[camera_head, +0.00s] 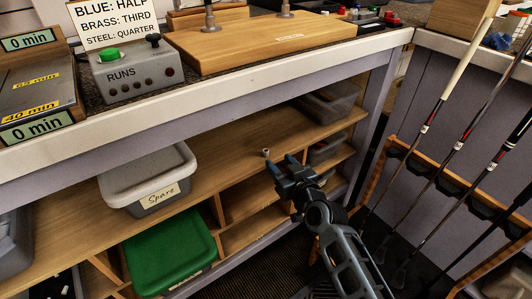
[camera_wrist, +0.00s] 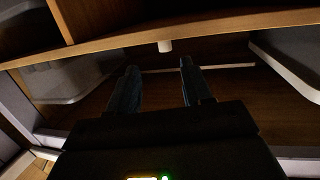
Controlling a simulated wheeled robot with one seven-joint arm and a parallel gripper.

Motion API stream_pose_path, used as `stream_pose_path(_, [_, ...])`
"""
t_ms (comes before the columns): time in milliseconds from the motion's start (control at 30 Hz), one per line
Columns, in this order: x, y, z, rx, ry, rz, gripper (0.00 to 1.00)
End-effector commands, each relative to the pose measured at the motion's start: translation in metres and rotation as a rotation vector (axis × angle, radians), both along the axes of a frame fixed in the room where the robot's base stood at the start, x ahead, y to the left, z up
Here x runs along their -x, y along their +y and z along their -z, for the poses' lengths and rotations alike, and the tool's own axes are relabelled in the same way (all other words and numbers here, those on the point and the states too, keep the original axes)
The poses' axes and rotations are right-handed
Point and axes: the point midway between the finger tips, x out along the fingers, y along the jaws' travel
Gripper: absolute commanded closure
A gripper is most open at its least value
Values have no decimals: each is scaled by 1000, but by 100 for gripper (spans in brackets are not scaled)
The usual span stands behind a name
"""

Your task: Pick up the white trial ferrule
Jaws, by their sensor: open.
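The small white trial ferrule (camera_head: 266,153) stands on the wooden shelf (camera_head: 225,160) under the workbench. My gripper (camera_head: 284,167) is open and empty, just to the right of and below the ferrule in the head view. In the wrist view, the ferrule (camera_wrist: 165,46) shows as a pale stub beyond the two dark fingertips (camera_wrist: 157,66), roughly in line with the gap between them. The fingers do not appear to touch it.
A grey box labelled Spare (camera_head: 170,194) stands left on the shelf. Below are wooden dividers and a green-lidded box (camera_head: 168,250). The bench edge (camera_head: 250,72) overhangs the shelf. Golf clubs (camera_head: 437,115) stand in a rack at right.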

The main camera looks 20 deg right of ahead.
Motion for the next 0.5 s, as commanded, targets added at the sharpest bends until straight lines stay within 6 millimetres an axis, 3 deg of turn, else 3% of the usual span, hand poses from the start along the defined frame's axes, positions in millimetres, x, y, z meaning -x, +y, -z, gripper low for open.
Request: stream_pose_path(500, [-59, 12, 11, -2, -1, 0, 50])
